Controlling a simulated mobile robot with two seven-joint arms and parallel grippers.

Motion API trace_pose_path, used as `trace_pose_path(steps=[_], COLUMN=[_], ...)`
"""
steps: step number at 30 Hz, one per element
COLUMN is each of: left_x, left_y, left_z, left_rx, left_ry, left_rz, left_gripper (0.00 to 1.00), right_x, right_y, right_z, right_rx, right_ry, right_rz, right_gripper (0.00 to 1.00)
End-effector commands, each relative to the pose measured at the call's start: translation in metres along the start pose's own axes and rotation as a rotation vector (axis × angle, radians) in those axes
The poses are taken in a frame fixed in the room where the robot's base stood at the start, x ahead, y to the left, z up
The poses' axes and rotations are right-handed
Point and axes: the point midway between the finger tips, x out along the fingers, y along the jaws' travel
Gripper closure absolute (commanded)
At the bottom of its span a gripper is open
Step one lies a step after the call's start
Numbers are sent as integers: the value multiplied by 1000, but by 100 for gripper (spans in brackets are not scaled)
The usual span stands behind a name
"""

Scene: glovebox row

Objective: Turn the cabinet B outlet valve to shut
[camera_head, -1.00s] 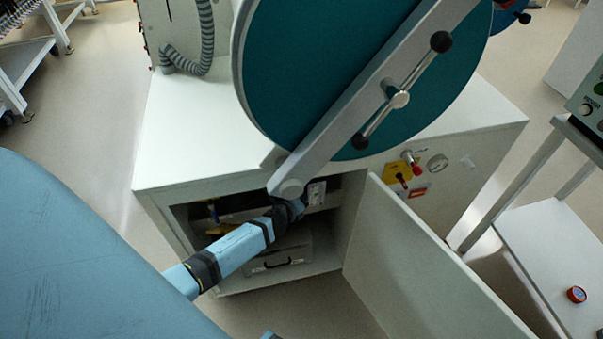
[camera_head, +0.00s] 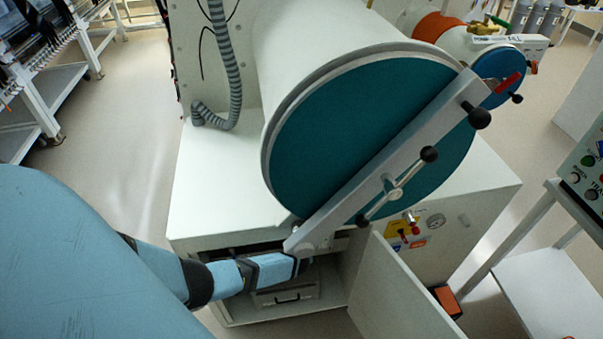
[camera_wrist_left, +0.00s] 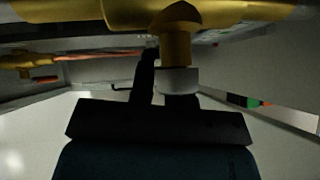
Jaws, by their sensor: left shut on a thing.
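In the head view my left gripper (camera_head: 303,264) reaches into the open cabinet (camera_head: 340,312) under the large round teal door, and its fingertips are hidden there. In the left wrist view a yellow valve body and pipe (camera_wrist_left: 185,12) run across the top, with a yellow stem and a pale collar (camera_wrist_left: 178,80) hanging down. My left gripper (camera_wrist_left: 163,78) is shut at this valve, its dark fingers beside and below the collar. The exact grip on the handle is dark and partly hidden. My right gripper is not in view.
A second yellow valve (camera_wrist_left: 25,60) with a red handle is at the left of the wrist view. The open cabinet door (camera_head: 400,295) stands right of my arm. The round teal door (camera_head: 360,140) with its bar hangs above. A drawer-like box (camera_head: 287,296) sits inside.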

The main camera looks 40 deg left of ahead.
Motion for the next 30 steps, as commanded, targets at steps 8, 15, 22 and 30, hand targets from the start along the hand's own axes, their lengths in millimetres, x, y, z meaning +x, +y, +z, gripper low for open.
trace_pose_path(steps=[8,15,22,30], left_x=[0,1,1,0], left_y=[3,4,4,3], left_z=[2,2,1,0], left_rx=[33,36,36,34], left_ry=[6,6,6,8], left_rz=[32,35,35,33], left_gripper=[100,100,61,59], right_x=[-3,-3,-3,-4], right_y=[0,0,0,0], right_z=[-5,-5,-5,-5], right_rx=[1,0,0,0], right_ry=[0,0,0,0], right_rz=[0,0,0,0], right_gripper=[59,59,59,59])
